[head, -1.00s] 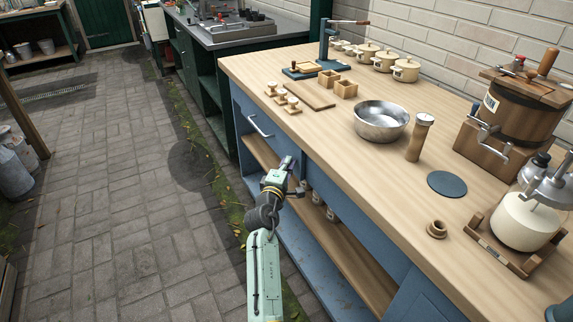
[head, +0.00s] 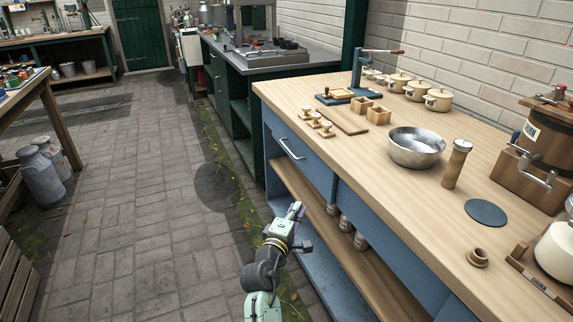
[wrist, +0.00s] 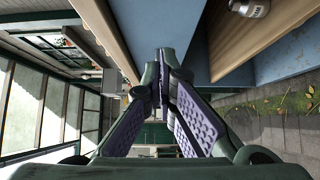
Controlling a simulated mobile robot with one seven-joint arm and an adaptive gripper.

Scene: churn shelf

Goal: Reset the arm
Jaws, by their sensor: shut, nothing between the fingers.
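My gripper (head: 297,211) is in front of the blue bench, at the left side of its open shelves and below the worktop edge. In the wrist view, my gripper (wrist: 163,95) has its purple padded fingers meeting at the tips, with nothing between them. My green arm (head: 262,300) rises from the bottom of the head view. The gripper appears apart from the bench, though the exact gap cannot be told.
The wooden worktop (head: 330,93) holds a metal bowl (head: 416,150), a wooden cylinder (head: 456,166), a dark disc (head: 486,212), cream pots (head: 438,101) and a wooden churn (head: 551,135). Jars (head: 346,222) stand on the shelf.

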